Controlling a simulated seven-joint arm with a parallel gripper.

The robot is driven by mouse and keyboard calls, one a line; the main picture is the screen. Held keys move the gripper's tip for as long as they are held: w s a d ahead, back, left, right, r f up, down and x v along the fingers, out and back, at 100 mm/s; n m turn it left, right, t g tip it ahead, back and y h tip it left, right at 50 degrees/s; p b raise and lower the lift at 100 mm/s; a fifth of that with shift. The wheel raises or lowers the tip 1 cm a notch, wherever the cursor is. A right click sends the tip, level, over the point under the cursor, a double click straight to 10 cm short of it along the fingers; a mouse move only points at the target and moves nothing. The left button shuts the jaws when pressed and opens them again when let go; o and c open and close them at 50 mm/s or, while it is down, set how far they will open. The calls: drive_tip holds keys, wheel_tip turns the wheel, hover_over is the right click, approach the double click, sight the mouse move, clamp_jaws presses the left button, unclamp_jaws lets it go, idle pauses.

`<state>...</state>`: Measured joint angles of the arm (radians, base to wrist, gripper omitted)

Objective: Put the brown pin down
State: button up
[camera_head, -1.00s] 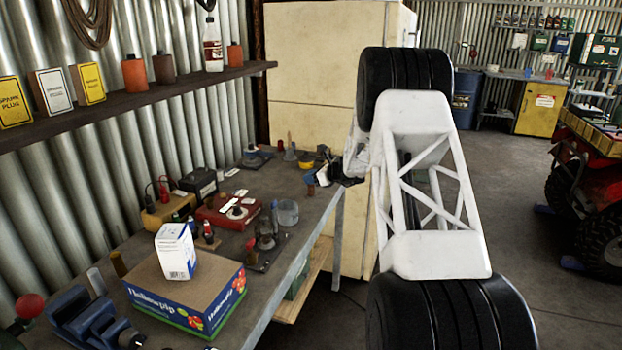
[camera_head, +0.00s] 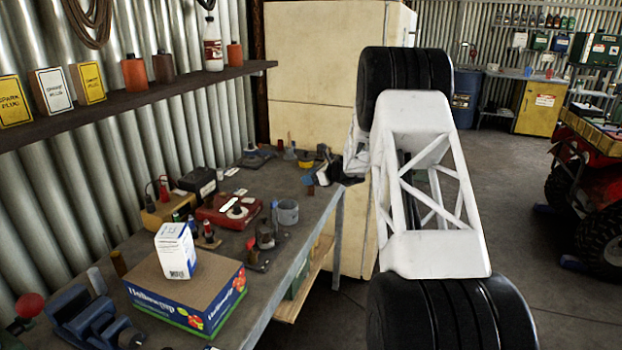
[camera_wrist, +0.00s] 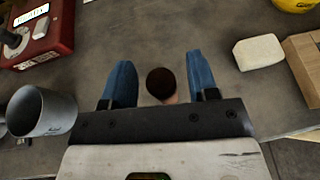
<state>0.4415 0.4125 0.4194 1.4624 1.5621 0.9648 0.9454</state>
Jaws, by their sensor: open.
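The brown pin (camera_wrist: 161,83) shows end-on in the wrist view, with a dark round top and a paler side just below it. It is between the two blue fingers of my gripper (camera_wrist: 160,84), with a visible gap on each side. The fingers are apart and do not grip it. The pin appears to be at the grey bench top (camera_wrist: 190,30); its foot is hidden.
A grey cup (camera_wrist: 42,112) is left of my gripper and a red box (camera_wrist: 38,38) is farther left. A white block (camera_wrist: 258,52) and a cardboard box (camera_wrist: 303,60) are at right. A blue carton (camera_head: 186,290) stands at the near end of the bench.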

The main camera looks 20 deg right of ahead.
drive_tip(key=v, duration=1.2)
drive_tip(key=shift+r, duration=0.1)
idle(0.5)
drive_tip(key=s+a+r+n+g+h, duration=0.1)
drive_tip(key=s+a+r+n+g, duration=0.1)
drive_tip(key=s+a+r+n, duration=0.45)
drive_tip(key=s+a+r+n+g, duration=0.2)
drive_tip(key=s+a+n+g, duration=0.1)
drive_tip(key=s+a, duration=0.8)
drive_tip(key=s+a+r+n+g+h, duration=0.1)
drive_tip(key=s+a+r+n+g, duration=0.1)
drive_tip(key=s+a+r+n, duration=0.6)
drive_tip(key=s+a+f+n+h, duration=0.1)
drive_tip(key=s+a+n+h, duration=0.1)
drive_tip(key=s, duration=0.8)
drive_tip(key=s+a+f+n+h, duration=0.2)
drive_tip(key=s+a+n, duration=0.2)
drive_tip(key=s, duration=0.7)
drive_tip(key=s+a+f+n+g+h, duration=0.1)
drive_tip(key=s+a+n, duration=0.3)
drive_tip(key=s, duration=0.7)
drive_tip(key=shift+f+n+h, duration=0.35)
drive_tip(key=shift+f+h, duration=0.35)
